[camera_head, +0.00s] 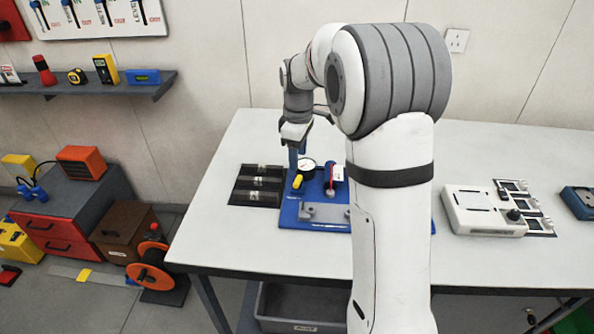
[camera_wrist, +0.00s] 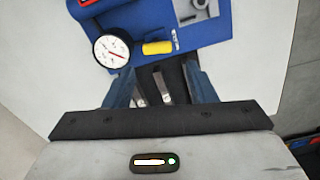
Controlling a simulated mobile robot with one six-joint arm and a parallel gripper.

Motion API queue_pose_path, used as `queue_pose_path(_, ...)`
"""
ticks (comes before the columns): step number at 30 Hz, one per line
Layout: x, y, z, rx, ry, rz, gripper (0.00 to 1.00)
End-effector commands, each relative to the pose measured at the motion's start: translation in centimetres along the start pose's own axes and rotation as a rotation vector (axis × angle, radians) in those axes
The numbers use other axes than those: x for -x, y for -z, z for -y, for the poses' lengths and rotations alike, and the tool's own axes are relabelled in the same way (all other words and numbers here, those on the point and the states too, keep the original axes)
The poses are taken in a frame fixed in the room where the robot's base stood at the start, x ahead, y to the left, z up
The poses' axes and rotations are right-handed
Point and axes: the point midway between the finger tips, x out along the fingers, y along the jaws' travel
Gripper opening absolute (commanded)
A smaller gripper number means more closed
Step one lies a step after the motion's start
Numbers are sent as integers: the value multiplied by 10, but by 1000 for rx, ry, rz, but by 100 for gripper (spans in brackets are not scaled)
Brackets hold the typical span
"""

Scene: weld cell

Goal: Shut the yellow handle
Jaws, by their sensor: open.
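The yellow handle (camera_wrist: 158,47) shows in the wrist view on a blue panel (camera_wrist: 190,23), beside a round white gauge. In the head view the yellow handle (camera_head: 297,181) is a small shape near the left edge of the blue panel (camera_head: 290,213). My gripper (camera_wrist: 160,78) is open, with its two blue fingers apart and nothing seen held. In the wrist view the handle lies just beyond the fingertips, roughly between them. In the head view my gripper (camera_head: 297,160) is above the panel's back left part, near the handle. I cannot tell whether it touches anything.
The gauge (camera_wrist: 112,49) and a red part (camera_head: 331,172) stand close to the handle. A dark slotted tray (camera_head: 242,198) lies left of the panel. A white device (camera_head: 477,213) sits to the right. The table's front left is clear.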

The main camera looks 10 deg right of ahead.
Motion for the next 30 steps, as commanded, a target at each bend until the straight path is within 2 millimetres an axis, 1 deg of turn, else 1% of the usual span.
queue_pose_path(2,-6,2,-5,20,5,3,51)
queue_pose_path(5,-15,3,-6,29,7,4,51)
queue_pose_path(13,-58,2,-5,26,7,4,51)
queue_pose_path(18,-76,2,-5,25,6,3,51)
queue_pose_path(22,-82,2,-5,24,4,2,51)
queue_pose_path(29,-82,2,-6,24,4,2,51)
queue_pose_path(30,-82,2,-6,24,4,2,48)
